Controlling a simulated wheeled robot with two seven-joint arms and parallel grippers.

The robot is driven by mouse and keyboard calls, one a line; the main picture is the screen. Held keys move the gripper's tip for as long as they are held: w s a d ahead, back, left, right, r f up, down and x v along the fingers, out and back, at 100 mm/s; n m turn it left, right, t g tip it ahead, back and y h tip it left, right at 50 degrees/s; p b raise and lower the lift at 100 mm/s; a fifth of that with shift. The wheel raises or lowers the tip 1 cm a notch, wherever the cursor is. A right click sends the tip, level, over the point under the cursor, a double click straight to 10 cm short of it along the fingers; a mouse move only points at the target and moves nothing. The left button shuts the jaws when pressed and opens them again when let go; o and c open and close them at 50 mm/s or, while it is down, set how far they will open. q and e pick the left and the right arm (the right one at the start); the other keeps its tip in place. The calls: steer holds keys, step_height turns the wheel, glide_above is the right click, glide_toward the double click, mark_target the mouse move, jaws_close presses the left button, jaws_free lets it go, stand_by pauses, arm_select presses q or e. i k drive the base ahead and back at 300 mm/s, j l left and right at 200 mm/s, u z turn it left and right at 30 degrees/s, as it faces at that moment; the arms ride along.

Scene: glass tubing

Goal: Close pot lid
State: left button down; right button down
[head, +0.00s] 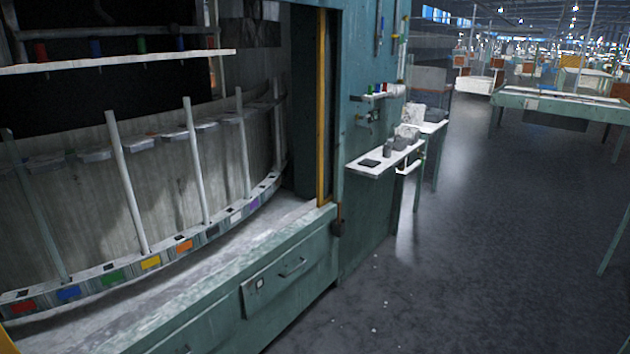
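I cannot make out a pot or a lid for certain. Inside a teal machine (365,215) at the left, a curved rail (130,263) carries a row of coloured square markers. Upright pale rods (127,180) rise from the rail. Behind them, small grey flat-topped pieces (95,156) line the top of a curved grey wall (170,185); I cannot tell whether any is a lid. Neither of my grippers is in view.
A white shelf (120,62) crosses the machine's dark opening. A yellow post (322,110) edges the opening. A side shelf (378,165) holds small grey items. A drawer (285,280) is below. Open floor (480,250) lies to the right, with a long table (560,100) farther back.

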mark_target(415, 113)
steer(key=i+l+z, duration=0.3)
steer(key=i+l, duration=0.15)
steer(key=i+l+z, duration=0.3)
steer(key=i, duration=0.35)
steer(key=i+l+z, duration=0.35)
steer(key=i, duration=0.25)
steer(key=i+j+z, duration=0.1)
steer(key=i+z, duration=0.2)
steer(key=i, duration=2)
steer(key=i+l+u, duration=0.1)
steer(key=i+u, duration=0.35)
steer(key=i+l+u, duration=0.4)
steer(key=i, duration=0.25)
steer(key=i+l+u, duration=0.45)
steer(key=i+j, duration=0.05)
steer(key=j, duration=0.05)
